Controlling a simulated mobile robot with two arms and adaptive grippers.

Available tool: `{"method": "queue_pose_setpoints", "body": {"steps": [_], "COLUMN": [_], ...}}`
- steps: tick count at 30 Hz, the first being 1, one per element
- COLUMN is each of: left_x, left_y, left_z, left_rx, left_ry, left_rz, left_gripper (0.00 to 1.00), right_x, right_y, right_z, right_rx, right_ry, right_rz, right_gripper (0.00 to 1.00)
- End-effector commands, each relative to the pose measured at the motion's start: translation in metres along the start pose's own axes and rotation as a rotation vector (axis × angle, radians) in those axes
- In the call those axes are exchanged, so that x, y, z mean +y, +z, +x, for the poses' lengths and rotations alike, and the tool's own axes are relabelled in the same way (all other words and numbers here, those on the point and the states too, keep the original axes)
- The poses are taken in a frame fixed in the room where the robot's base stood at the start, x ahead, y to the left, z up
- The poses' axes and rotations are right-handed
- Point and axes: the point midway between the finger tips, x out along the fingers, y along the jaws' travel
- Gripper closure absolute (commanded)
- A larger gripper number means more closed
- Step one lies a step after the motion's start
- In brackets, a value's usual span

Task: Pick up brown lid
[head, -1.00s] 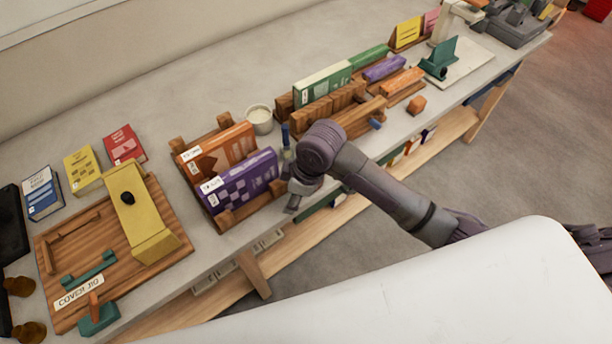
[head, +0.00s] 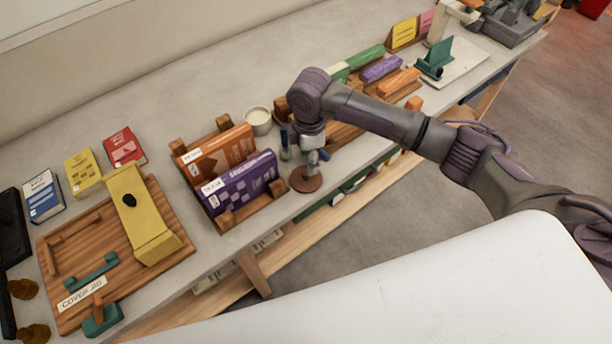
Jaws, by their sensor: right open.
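The brown lid (head: 305,181) is a round, flat disc lying on the bench near its front edge, right of the purple book. A small part on its top shows just under my right gripper. My right gripper (head: 315,158) points down and is open, just above the lid's far side. Its fingertips are small here, and I cannot tell if they touch the lid. My left gripper is not in view.
A wooden stand with an orange book (head: 222,149) and a purple book (head: 243,184) is close on the left. A cream cup (head: 259,121) and small blue-topped bottles (head: 285,143) stand behind. The cover jig (head: 75,245) is farther left.

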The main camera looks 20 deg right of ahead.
Motion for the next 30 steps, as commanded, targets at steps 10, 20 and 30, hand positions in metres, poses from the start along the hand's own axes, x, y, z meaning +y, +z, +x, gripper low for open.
{"method": "queue_pose_setpoints", "body": {"steps": [10, 20, 30], "left_x": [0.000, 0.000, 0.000], "left_y": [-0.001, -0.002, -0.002], "left_z": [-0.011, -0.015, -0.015], "left_rx": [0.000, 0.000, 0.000], "left_ry": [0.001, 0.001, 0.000], "left_rz": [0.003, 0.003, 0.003], "left_gripper": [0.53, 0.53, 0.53], "right_x": [-0.001, 0.000, 0.000], "right_y": [-0.004, -0.005, -0.005], "right_z": [0.032, 0.065, 0.065], "right_rx": [-0.002, 0.000, 0.000], "right_ry": [-0.003, 0.002, 0.002], "right_rz": [0.000, 0.000, 0.000], "right_gripper": [0.47, 0.47, 0.75]}}
